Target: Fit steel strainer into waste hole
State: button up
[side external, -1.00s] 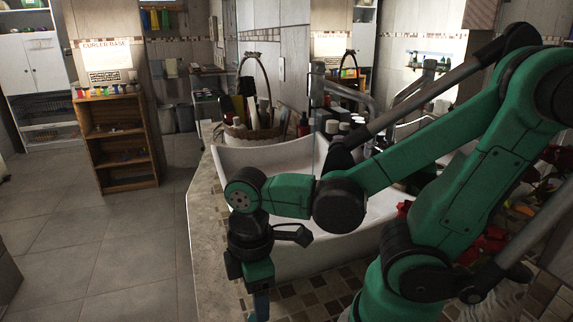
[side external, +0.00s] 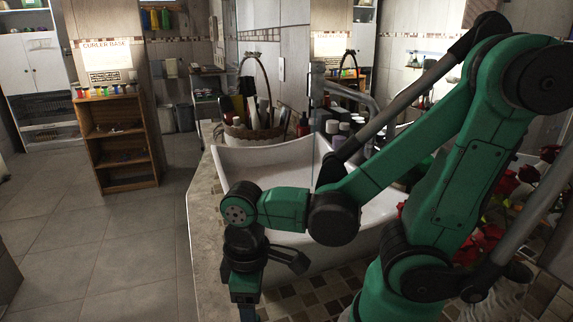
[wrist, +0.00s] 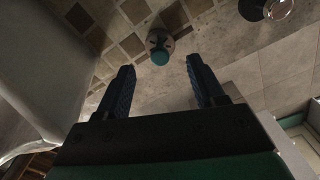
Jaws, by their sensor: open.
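In the wrist view, a small round piece with a teal knob and a pale grey rim (wrist: 160,42) stands on the tiled counter. It looks like the steel strainer, though the picture is dim. My gripper (wrist: 159,70) is open, with its two blue fingers apart and nothing between them. The piece lies beyond the fingertips, roughly in line with the gap. In the side external view my gripper (side external: 247,313) is cut off by the bottom edge, and the piece is not visible. The white sink basin (side external: 262,163) stands behind my arm. Its waste hole is not visible in either view.
A dark round object with a glassy part (wrist: 266,9) sits at the wrist view's top right. The basin wall (wrist: 40,65) fills the left there. A wicker basket (side external: 252,132) and several bottles (side external: 340,130) stand behind the basin. Red flowers (side external: 490,238) are at right.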

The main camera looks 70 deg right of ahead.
jog(key=shift+f, duration=1.5)
grip_shut()
